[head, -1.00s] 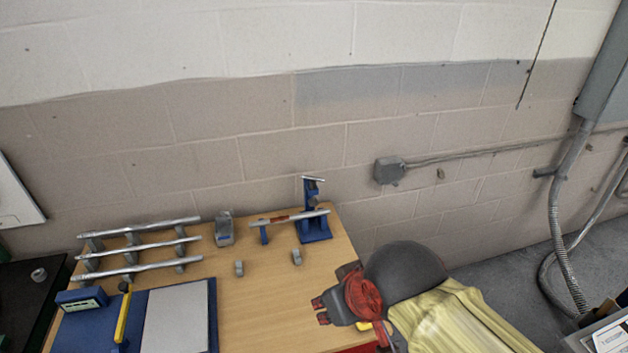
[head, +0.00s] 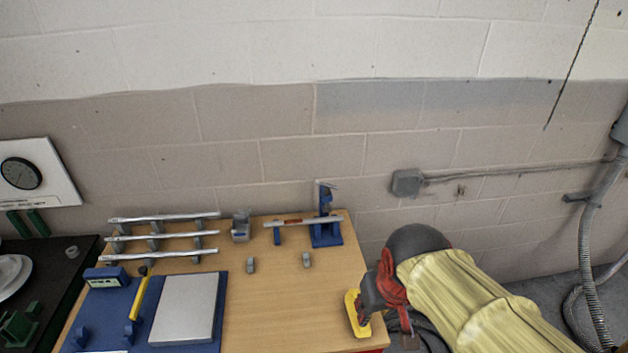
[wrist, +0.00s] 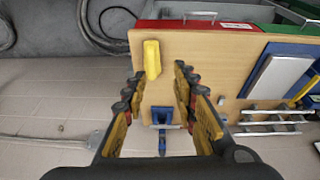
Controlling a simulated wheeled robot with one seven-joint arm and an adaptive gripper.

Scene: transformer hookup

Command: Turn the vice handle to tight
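The blue vice (head: 326,234) stands at the back right of the wooden table. A thin silvery bar, apparently its handle (head: 325,184), sits at its top; its exact angle is hard to read. A metal rod (head: 300,221) with a reddish band runs from the vice to a small blue stand on its left. My gripper (head: 378,290) is at the table's right edge, in front of and right of the vice, apart from it. In the wrist view my gripper (wrist: 159,72) is open and empty, and the vice (wrist: 161,116) shows between its fingers.
A rack of metal rods (head: 160,238), small grey blocks (head: 250,265) and a blue board with a grey plate (head: 185,308) are further left.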

